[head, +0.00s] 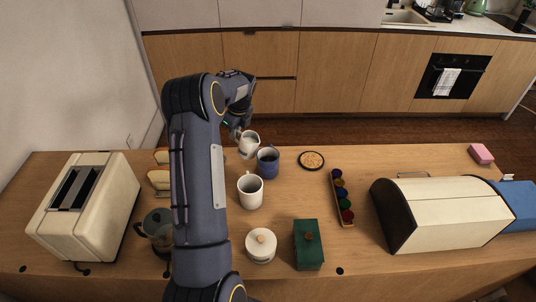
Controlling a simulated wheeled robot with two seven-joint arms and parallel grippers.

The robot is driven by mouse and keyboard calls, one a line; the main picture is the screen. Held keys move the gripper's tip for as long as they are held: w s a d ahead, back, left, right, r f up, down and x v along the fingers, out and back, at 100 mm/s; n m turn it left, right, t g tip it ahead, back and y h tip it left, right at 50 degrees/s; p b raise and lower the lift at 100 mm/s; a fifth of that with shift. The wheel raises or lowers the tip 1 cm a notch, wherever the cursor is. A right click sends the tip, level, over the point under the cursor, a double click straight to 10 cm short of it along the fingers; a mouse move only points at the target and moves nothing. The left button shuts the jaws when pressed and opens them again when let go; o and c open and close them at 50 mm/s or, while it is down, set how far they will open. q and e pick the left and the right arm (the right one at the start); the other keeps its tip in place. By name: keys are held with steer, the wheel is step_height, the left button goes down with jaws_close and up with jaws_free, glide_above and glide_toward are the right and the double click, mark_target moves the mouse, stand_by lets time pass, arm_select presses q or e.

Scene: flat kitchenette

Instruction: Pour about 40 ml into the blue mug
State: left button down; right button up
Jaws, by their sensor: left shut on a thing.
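The blue mug (268,162) stands upright on the wooden counter, a little right of my left arm. My left gripper (238,133) is shut on a small white jug (249,144). The jug is just left of and behind the blue mug, close to its rim; whether they touch, and how far the jug is tilted, I cannot tell. No stream of liquid shows. The inside of the mug looks dark and its level cannot be made out. My right gripper is not in view.
A white mug (250,191) stands in front of the blue mug. A white lidded pot (261,245), green box (308,244), capsule rack (342,198), bread bin (440,212), toaster (83,207) and glass pot (157,229) share the counter. A round coaster (311,160) lies right.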

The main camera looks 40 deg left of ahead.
arm_select(q)
steer(key=d+r+y, duration=0.1)
steer(key=r, duration=0.1)
steer(key=d+r+y, duration=0.1)
steer(key=r, duration=0.2)
steer(key=d+r+y, duration=0.1)
steer(key=r, duration=0.2)
steer(key=shift+w+d+y, duration=0.15)
steer(key=shift+d+y, duration=0.15)
steer(key=shift+d, duration=0.1)
steer(key=y+b, duration=0.1)
steer(key=b, duration=0.1)
steer(key=y+b, duration=0.1)
steer(key=y, duration=0.1)
steer(key=y+b, duration=0.2)
steer(key=shift+w+d+r+g+b, duration=0.15)
steer(key=shift+r+g+b, duration=0.1)
steer(key=shift+g+b, duration=0.15)
stand_by(0.8)
